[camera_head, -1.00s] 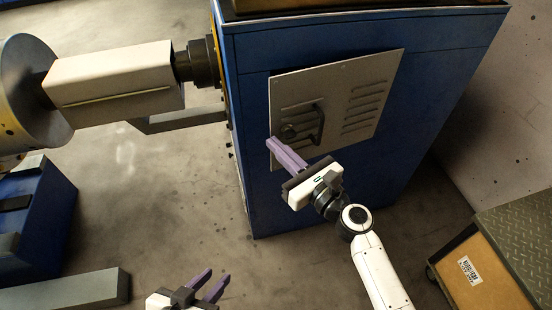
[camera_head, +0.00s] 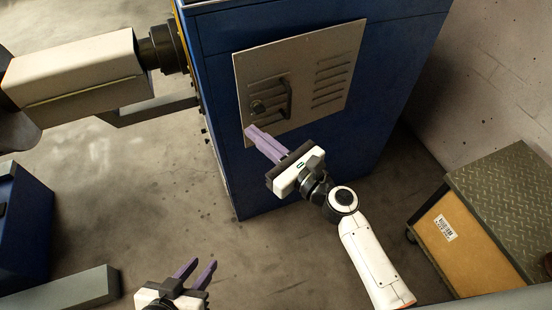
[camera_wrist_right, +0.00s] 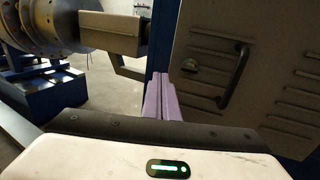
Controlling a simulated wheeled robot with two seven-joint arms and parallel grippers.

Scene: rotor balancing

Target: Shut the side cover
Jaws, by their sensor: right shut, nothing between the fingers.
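The side cover (camera_head: 310,75) is a grey louvred panel with a dark bar handle (camera_head: 288,98) and a round knob (camera_head: 258,107), on the side of the blue cabinet (camera_head: 400,75). It lies close along the cabinet side; I cannot tell whether it is fully flush. My right gripper (camera_head: 250,130) is shut and empty, its purple fingers in front of the cover's lower left corner, left of and below the handle. In the right wrist view, the fingers (camera_wrist_right: 160,80) point forward just left of the cover (camera_wrist_right: 265,70); contact is unclear. My left gripper (camera_head: 201,266) is open and empty, low in view.
A grey-white spindle housing (camera_head: 75,70) juts from the cabinet's left side, with a grey beam (camera_head: 150,112) below it. A cart (camera_head: 460,232) with a tread-plate top stands at right by the wall. A blue block (camera_head: 22,225) stands at left. Floor between is clear.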

